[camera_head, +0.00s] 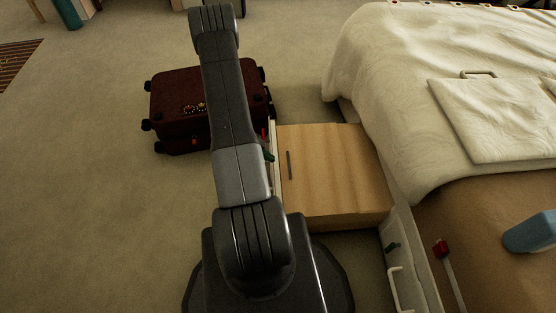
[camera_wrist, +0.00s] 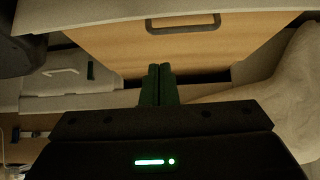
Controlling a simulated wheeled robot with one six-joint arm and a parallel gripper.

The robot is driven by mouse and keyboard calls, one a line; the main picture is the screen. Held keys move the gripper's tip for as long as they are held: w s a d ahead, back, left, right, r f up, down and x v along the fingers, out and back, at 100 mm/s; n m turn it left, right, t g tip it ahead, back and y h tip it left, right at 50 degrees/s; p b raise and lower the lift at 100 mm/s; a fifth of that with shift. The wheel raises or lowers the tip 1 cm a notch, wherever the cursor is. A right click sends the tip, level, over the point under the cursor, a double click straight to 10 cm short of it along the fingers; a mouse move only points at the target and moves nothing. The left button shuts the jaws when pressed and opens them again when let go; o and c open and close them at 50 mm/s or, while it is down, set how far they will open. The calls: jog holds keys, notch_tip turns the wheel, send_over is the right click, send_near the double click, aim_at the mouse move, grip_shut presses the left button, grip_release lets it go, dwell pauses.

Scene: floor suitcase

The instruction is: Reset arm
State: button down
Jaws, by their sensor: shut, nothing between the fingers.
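My arm stretches from my base up the middle of the head view, away from me and over the edge of a dark red suitcase. The suitcase (camera_head: 180,100) lies on the carpet with small colourful items on top.
A wooden cabinet (camera_head: 340,175) stands right of my arm. A bed with a white cover (camera_head: 400,90) fills the right side. A blue object (camera_head: 530,232) and a red-headed item (camera_head: 441,248) lie at lower right. Carpet (camera_head: 80,200) is clear on the left.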

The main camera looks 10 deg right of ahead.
jog(key=shift+a+r, duration=0.5)
jog(key=shift+r, duration=0.05)
